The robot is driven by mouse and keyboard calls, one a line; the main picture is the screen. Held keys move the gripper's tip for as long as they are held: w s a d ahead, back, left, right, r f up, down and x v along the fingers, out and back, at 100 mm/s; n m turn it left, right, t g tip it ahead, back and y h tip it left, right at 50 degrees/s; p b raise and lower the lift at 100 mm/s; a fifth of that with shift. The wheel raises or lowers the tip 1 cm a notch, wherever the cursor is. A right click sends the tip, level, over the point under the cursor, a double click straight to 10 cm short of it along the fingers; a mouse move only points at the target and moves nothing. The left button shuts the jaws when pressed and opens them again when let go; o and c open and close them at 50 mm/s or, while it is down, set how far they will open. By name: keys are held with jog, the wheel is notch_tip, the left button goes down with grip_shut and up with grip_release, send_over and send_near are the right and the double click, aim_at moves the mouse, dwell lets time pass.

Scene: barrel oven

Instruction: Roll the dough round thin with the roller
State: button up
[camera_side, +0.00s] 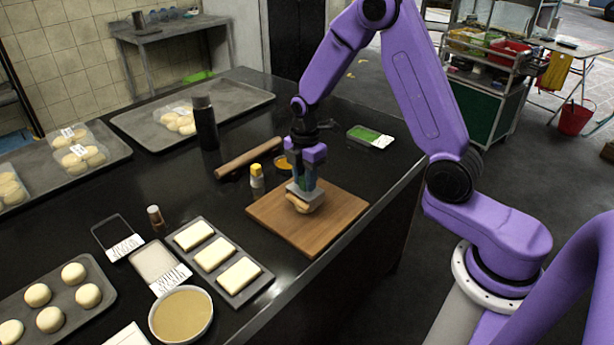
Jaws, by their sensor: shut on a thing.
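The wooden board (335,212) lies near the counter's right edge. The wooden roller (248,158) lies on the black counter behind and left of the board, apart from my gripper.
A yellow-capped shaker (257,176) and an orange bowl (284,162) stand close behind the board. A tall black bottle (205,122) stands by the roller's left end. A green-filled tray (370,137) lies farther back. Dough-slab tray (250,293) and bowl (181,315) are front left.

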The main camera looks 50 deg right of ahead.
jog(key=shift+a, duration=0.15)
jog(key=shift+a, duration=0.8)
jog(key=shift+d+f, duration=0.1)
jog(key=shift+d, duration=0.95)
grip_shut()
jog(key=shift+s+d, duration=0.1)
jog(key=shift+d, duration=0.1)
jog(key=shift+d, duration=0.75)
